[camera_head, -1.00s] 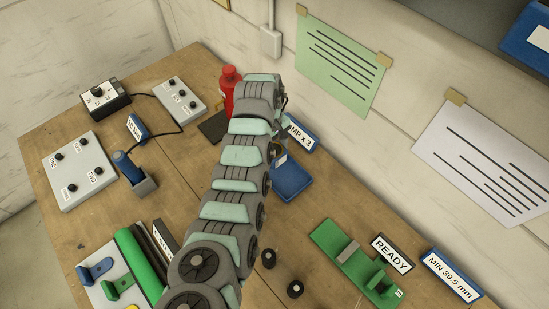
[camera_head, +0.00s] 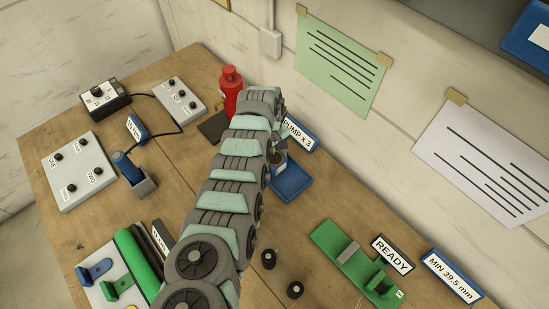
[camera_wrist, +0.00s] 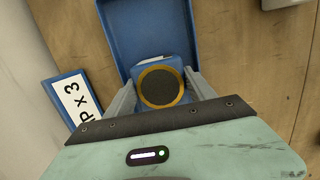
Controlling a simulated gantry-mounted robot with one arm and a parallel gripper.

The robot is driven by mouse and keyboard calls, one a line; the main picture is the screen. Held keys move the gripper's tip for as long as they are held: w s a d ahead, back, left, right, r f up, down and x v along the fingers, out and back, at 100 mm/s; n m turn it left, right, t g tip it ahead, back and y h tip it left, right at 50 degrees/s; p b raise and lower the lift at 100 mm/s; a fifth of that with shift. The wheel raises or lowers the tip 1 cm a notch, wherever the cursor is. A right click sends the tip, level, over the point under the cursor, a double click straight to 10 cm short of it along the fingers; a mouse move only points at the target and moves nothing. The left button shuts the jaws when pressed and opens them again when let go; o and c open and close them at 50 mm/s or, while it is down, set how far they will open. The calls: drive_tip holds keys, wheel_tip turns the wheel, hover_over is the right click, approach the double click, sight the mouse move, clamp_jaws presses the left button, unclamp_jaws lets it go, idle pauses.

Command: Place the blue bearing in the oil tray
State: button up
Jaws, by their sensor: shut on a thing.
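The blue bearing (camera_wrist: 160,86), a blue block with a dark round face ringed in bronze, is between the two fingers of my gripper (camera_wrist: 161,92) in the wrist view. The gripper is shut on it. The blue oil tray (camera_wrist: 108,22) lies behind and around the bearing in that view. I cannot tell whether the bearing touches the tray floor. In the head view the tray (camera_head: 297,187) is on the bench right of my arm, and my gripper (camera_head: 279,150) is over its back left part, partly hidden by the arm.
A PUMP x 3 sign (camera_head: 299,133) stands just behind the tray. A red bottle (camera_head: 231,92) and a dark pad (camera_head: 213,126) are to the left. A green fixture (camera_head: 345,255) lies front right, with two small black pieces (camera_head: 269,259) left of it.

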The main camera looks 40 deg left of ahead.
sight(272, 156)
drive_tip(key=o, duration=1.8)
drive_tip(key=shift+f, duration=0.1)
wheel_tip(272, 156, up, 12)
drive_tip(key=a, duration=0.1)
drive_tip(key=shift+a, duration=0.2)
